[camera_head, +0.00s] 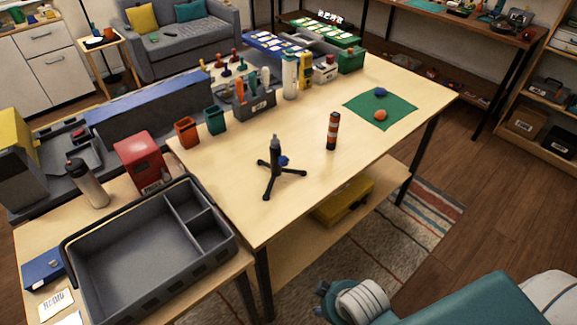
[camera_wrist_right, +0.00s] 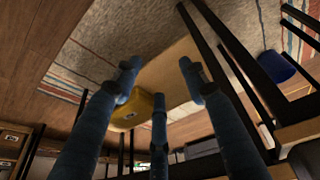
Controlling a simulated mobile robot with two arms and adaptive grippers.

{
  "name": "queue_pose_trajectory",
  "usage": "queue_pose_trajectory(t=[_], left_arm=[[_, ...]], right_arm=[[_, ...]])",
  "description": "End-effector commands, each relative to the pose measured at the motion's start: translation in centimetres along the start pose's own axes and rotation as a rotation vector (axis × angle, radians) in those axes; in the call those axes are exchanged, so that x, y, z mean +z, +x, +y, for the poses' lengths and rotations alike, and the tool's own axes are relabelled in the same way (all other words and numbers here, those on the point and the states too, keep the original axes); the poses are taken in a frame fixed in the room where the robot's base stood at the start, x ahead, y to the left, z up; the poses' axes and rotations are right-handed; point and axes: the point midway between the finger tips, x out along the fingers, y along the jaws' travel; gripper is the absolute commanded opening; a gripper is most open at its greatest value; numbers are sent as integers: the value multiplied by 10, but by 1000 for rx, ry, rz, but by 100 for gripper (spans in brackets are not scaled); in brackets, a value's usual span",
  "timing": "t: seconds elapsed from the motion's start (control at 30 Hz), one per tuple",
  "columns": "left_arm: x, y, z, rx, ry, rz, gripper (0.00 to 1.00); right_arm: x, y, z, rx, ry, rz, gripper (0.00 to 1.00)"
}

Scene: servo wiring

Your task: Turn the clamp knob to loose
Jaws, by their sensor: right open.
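A small black tripod stand (camera_head: 275,178) with a short upright post stands on the wooden table. A blue clamp knob (camera_head: 284,160) sticks out from the right side of its post. The knob's setting is too small to tell. My right gripper (camera_wrist_right: 158,85) is open and empty, its blue-grey fingers spread apart in the right wrist view. In the head view my right arm is at the bottom right, beyond the table's front edge and well away from the knob. My left gripper is not in view.
An orange-and-black striped cylinder (camera_head: 333,131) stands right of the tripod. A green mat (camera_head: 397,115) holds an orange and a blue lump. A grey divided tray (camera_head: 130,262) is at the lower left. A yellow case (camera_head: 345,200) sits on the shelf below the table. Tabletop around the tripod is clear.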

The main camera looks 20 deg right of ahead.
Motion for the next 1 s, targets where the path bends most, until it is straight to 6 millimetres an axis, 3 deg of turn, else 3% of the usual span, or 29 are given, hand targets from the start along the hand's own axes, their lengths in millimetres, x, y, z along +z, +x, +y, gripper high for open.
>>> queue_pose_trajectory(t=[0.13, 0.3, 0.53, 0.73, 0.83, 1.0], left_arm=[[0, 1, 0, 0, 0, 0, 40], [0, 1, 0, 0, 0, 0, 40], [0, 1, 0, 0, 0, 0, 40], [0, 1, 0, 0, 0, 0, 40], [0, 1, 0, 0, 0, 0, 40], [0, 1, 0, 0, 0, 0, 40]], right_arm=[[-54, -37, 35, 80, 54, 173, 42], [-116, -56, 74, 155, 108, 411, 42], [-189, -79, 107, 175, 112, 729, 42], [-247, -107, 110, 62, 18, 1046, 42], [-259, -117, 100, -35, -47, 1148, 42], [-263, -126, 85, -157, -119, 1222, 42]])
